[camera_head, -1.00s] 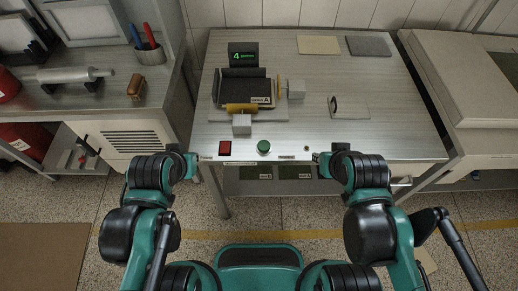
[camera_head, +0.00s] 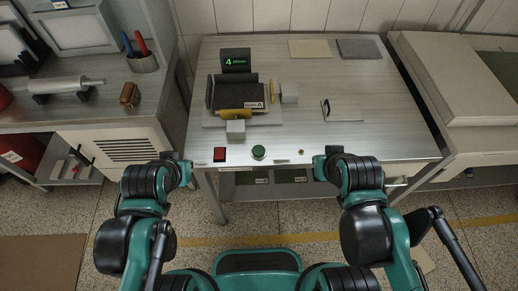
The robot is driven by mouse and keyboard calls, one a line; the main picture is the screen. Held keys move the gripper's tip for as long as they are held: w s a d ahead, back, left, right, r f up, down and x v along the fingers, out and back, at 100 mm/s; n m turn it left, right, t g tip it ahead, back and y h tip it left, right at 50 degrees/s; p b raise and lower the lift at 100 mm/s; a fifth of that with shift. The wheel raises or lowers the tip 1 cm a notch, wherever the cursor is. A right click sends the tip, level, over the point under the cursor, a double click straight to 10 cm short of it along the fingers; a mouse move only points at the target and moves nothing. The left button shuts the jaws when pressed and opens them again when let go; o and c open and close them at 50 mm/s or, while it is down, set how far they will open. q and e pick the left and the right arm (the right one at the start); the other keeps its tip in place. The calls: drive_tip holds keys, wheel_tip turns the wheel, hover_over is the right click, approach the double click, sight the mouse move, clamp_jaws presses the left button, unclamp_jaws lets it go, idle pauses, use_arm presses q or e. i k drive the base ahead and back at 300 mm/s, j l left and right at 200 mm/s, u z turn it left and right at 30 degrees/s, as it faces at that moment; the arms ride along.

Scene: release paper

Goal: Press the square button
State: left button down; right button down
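A red square button (camera_head: 220,154) sits near the front edge of the metal table, left of centre. A round green button (camera_head: 259,152) is to its right. My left gripper (camera_head: 188,165) is at the table's front left corner, left of the red button and apart from it. My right gripper (camera_head: 318,163) is at the front edge, right of the green button. Both grippers are small and partly hidden by my wrists, so I cannot tell whether their fingers are open or shut.
A black tray device (camera_head: 238,101) with grey blocks and a display (camera_head: 236,61) reading 4 stands behind the buttons. Flat pads (camera_head: 309,49) lie at the back. A small stand (camera_head: 327,108) is on the right. The table's right front is clear.

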sight(258, 151)
drive_tip(key=z, duration=1.75)
drive_tip(key=k+j, duration=0.2)
drive_tip(key=j, duration=0.2)
drive_tip(key=k+j, duration=0.45)
drive_tip(key=j, duration=0.3)
